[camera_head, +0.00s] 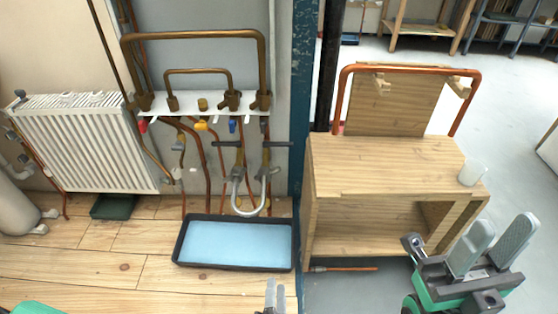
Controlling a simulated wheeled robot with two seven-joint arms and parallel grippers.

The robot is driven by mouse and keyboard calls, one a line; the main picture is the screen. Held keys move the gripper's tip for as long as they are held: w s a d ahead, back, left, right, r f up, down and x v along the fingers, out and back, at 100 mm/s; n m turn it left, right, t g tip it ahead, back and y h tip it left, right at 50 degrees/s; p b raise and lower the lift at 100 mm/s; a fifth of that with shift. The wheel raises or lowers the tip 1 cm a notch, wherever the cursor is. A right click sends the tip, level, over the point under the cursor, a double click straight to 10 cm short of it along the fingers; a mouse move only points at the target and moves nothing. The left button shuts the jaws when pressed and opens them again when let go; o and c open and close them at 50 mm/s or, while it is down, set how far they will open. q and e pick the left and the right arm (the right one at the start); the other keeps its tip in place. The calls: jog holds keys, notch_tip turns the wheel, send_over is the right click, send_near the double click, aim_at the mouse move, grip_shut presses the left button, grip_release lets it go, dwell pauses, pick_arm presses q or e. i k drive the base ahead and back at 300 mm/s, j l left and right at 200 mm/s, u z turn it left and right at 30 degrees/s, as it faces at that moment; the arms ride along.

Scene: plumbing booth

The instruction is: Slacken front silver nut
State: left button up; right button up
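Copper pipework hangs on a white bracket (205,104) on the back wall, with brass fittings and red, yellow and blue valve handles. Below it, two vertical pipes with dark cross handles lead to grey metal fittings (238,172) joined by a grey U-shaped pipe (250,212). Silver-looking fittings show there and near the radiator; which is the front silver nut is too small to tell. My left gripper (275,294) shows only its fingertips at the bottom edge, apart from the pipework; its opening is unclear. My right gripper (507,224) is open and empty, at lower right.
A black tray with a blue inside (183,246) lies on the wooden floor below the pipes. A white radiator (85,145) stands left. A wooden bench (385,165) with a copper pipe and a white cup (472,174) stands right, beyond a blue post (302,90).

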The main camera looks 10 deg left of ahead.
aim_at(263, 171)
jog(key=i+j, duration=0.15)
jog(key=i, duration=0.35)
jog(key=i+j, duration=0.15)
jog(key=i, duration=0.35)
